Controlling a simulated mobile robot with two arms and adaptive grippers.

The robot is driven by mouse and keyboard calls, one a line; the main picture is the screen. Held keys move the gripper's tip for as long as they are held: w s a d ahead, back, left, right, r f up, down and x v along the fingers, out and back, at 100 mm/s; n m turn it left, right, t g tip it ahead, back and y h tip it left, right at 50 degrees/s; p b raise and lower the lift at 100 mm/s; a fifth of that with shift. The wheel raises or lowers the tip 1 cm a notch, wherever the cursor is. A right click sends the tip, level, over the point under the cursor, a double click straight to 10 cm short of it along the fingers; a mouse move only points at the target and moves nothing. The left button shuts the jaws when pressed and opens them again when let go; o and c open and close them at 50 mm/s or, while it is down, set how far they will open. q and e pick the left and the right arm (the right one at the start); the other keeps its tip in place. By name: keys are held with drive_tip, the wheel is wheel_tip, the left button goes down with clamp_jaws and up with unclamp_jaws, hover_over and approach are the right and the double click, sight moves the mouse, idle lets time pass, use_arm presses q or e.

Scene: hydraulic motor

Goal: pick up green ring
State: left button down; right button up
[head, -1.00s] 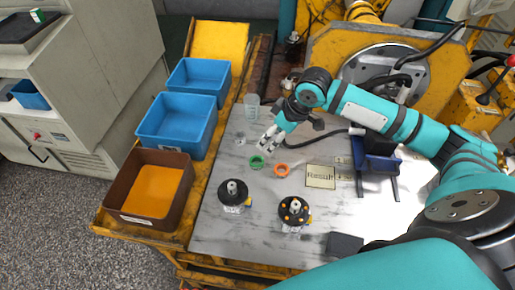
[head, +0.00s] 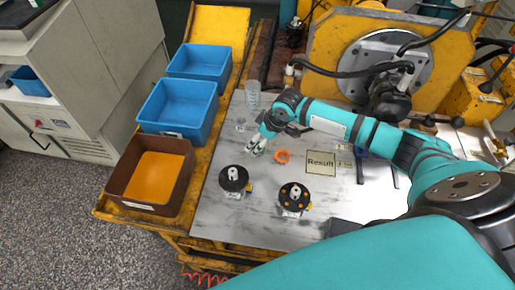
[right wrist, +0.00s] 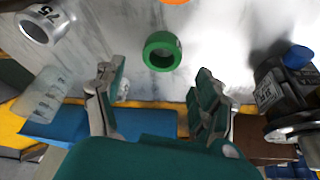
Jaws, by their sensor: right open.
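The green ring (right wrist: 163,38) lies on the grey table top in the right wrist view, beyond my fingertips and roughly centred between them. In the head view my right gripper (head: 256,147) covers most of it. My right gripper also shows in the right wrist view (right wrist: 158,88), with its two fingers spread wide and nothing between them. The ring stands apart from both fingers there. An orange ring (head: 276,157) lies just right of the gripper in the head view. My left gripper is in neither view.
Two black-topped motor parts (head: 234,180) (head: 294,197) stand nearer on the table. A clear cup (head: 252,96) stands behind the gripper. A "Result" plate (head: 320,168) lies to the right. Blue bins (head: 165,128) and a brown tray (head: 118,190) line the left side.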

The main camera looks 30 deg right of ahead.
sight(253, 148)
drive_tip(key=x, duration=0.4)
drive_tip(key=shift+s, duration=0.1)
drive_tip(key=c, duration=0.9)
